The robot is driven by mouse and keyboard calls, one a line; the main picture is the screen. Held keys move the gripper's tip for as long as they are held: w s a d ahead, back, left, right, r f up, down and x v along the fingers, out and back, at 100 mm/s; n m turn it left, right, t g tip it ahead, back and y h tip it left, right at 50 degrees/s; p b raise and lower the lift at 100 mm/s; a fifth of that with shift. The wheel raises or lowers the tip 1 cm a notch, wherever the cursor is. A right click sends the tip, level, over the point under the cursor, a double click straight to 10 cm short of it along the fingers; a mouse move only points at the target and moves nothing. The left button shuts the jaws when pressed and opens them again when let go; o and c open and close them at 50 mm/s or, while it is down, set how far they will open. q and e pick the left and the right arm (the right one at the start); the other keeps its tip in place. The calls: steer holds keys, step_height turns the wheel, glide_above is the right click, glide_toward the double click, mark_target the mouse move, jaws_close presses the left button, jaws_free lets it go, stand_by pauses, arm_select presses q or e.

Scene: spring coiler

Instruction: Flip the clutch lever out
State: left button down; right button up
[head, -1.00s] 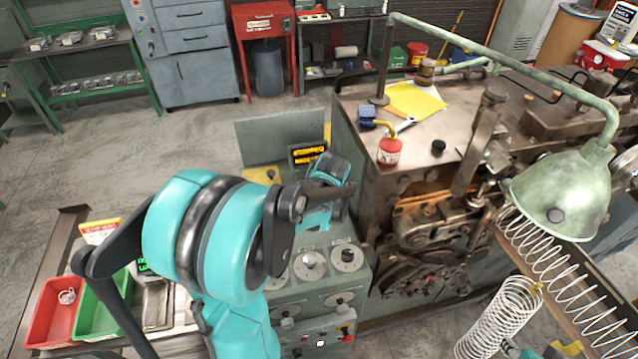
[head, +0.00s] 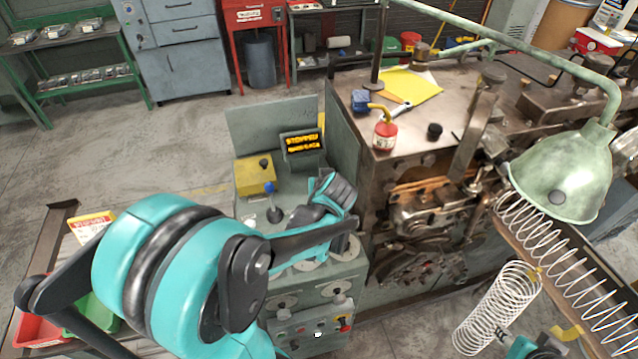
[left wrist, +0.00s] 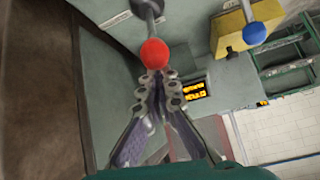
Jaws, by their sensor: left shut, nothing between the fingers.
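My left gripper (head: 338,190) is over the control cabinet beside the coiler, in front of the small display. In the left wrist view its fingers (left wrist: 157,78) are shut with nothing between them. Their tips are right by a red ball knob (left wrist: 154,53) on a grey metal lever; I cannot tell whether they touch it. The red knob is hidden in the head view. A second lever with a blue knob (head: 274,215) stands by the yellow box, and the blue knob also shows in the left wrist view (left wrist: 255,33). No readable label marks the clutch lever.
The lit display (head: 302,143) reads STOPPED on its top line. The yellow box (head: 254,178) is left of it. The coiler's metal top (head: 350,105) holds a red oil can (head: 385,134). A green lamp (head: 562,180) and a white spring (head: 500,305) are on the right.

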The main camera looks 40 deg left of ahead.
arm_select(q)
steer(key=shift+s+d+f, duration=0.15)
steer(key=shift+s+f, duration=0.05)
steer(key=shift+f, duration=0.05)
steer(key=r+p, duration=0.1)
steer(key=r, duration=0.1)
steer(key=w+r+p, duration=0.1)
steer(key=r, duration=0.2)
steer(key=shift+w, duration=0.1)
steer(key=p+v, duration=0.1)
steer(key=v, duration=0.5)
steer(key=shift+s+f, duration=0.2)
steer(key=shift+s, duration=0.05)
steer(key=shift+d, duration=0.1)
